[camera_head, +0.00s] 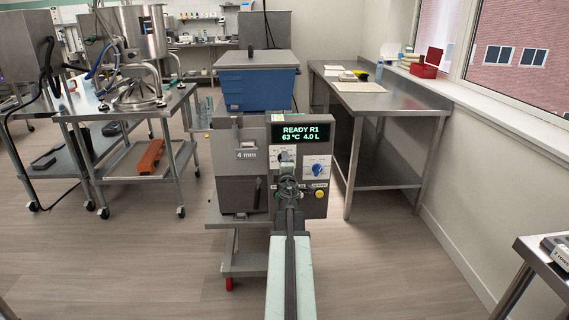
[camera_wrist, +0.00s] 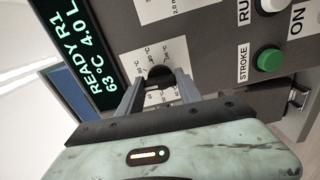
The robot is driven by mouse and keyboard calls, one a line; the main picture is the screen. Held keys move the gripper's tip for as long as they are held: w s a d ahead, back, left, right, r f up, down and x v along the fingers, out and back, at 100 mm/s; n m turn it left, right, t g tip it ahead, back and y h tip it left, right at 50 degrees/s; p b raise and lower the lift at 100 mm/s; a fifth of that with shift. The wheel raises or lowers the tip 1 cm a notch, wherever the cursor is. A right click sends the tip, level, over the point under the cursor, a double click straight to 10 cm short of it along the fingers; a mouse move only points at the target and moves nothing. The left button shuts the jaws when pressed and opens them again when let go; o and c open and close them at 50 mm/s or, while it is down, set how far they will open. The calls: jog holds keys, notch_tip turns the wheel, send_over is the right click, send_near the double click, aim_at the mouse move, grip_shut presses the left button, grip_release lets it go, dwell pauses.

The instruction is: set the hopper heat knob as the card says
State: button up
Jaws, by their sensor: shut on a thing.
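The hopper heat knob (camera_wrist: 160,75) is a dark round knob on a white plate with °C marks, seen in the wrist view. My gripper (camera_wrist: 158,84) is shut on it, a finger on each side. The knob's pointer and most of the scale numbers are hidden or too blurred to read. In the head view my gripper (camera_head: 288,184) is at the depositor's control panel (camera_head: 313,207) and covers the knob. The display (camera_head: 302,132) reads "READY R1, 63 °C, 4.0 L". I cannot make out a card with a heat setting.
A blue knob (camera_head: 319,169) sits just right of my gripper, with a yellow button (camera_head: 319,194) below. The wrist view shows a green button (camera_wrist: 268,60) near the "STROKE" label. The blue hopper (camera_head: 255,88) is above. A steel table (camera_head: 395,100) stands at right.

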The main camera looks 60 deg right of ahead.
jog(key=shift+a+f+m, duration=0.1)
jog(key=shift+f+m, duration=0.05)
jog(key=shift+m, duration=3.35)
jog(key=o, duration=1.4)
